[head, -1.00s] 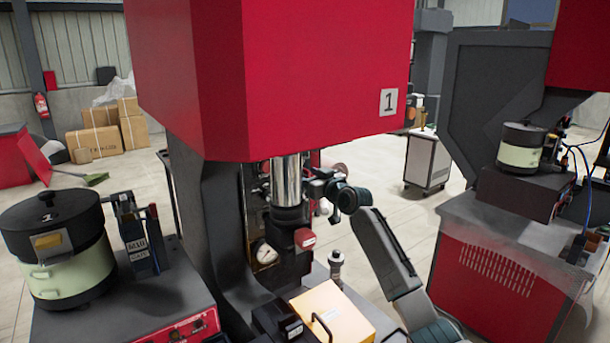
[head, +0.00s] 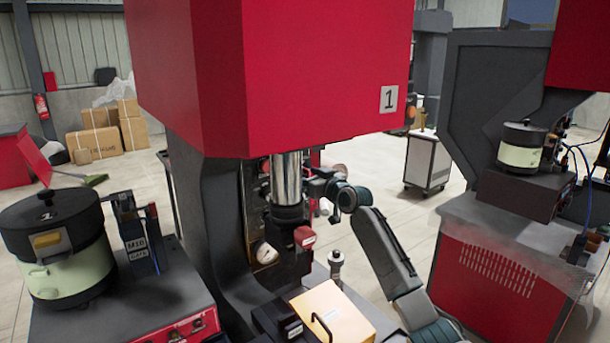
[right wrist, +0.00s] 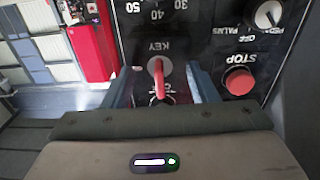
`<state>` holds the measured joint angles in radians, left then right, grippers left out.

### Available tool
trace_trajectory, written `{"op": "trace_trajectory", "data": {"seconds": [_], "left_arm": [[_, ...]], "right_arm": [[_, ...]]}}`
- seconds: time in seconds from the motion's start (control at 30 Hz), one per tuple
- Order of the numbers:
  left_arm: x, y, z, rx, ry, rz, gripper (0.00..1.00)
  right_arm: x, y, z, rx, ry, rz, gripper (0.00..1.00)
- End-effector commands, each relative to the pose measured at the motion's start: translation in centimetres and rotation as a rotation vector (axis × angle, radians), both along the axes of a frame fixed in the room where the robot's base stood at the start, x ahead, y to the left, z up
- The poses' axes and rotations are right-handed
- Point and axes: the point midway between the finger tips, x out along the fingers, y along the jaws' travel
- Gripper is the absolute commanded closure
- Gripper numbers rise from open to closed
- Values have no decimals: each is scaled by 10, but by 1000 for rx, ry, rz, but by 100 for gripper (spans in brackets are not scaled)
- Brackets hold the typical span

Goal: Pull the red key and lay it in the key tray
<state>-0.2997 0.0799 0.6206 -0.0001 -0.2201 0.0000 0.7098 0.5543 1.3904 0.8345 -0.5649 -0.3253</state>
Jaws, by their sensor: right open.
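In the right wrist view the red key (right wrist: 162,84) stands in a round key switch (right wrist: 158,66) on a black panel, below the upside-down word KEY. My right gripper (right wrist: 162,92) is open, with one finger on each side of the key and visible gaps between. In the head view my right gripper (head: 316,186) is beside the press's shiny ram, on its right side. The key is not distinguishable there. I cannot make out the key tray in either view. My left gripper is not in view.
A red STOP button (right wrist: 238,82) and a selector knob (right wrist: 268,14) sit right of the key on the panel. The red press head (head: 300,80) hangs above my right gripper. A yellow box (head: 335,312) and a feeder bowl (head: 65,270) stand lower in the head view.

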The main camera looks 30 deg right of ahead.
Motion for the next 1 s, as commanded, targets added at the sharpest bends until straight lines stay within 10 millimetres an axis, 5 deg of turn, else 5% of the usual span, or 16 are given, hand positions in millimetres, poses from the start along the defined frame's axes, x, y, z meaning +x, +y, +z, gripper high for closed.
{"op": "trace_trajectory", "data": {"seconds": [0.13, 0.4, 1.0], "left_arm": [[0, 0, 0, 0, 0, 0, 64], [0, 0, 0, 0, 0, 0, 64], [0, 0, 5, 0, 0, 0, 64]], "right_arm": [[0, 0, 0, 0, 0, 0, 47], [0, 0, 0, 0, 0, 0, 100], [-14, -1, 0, -1, 0, -1, 100]]}}
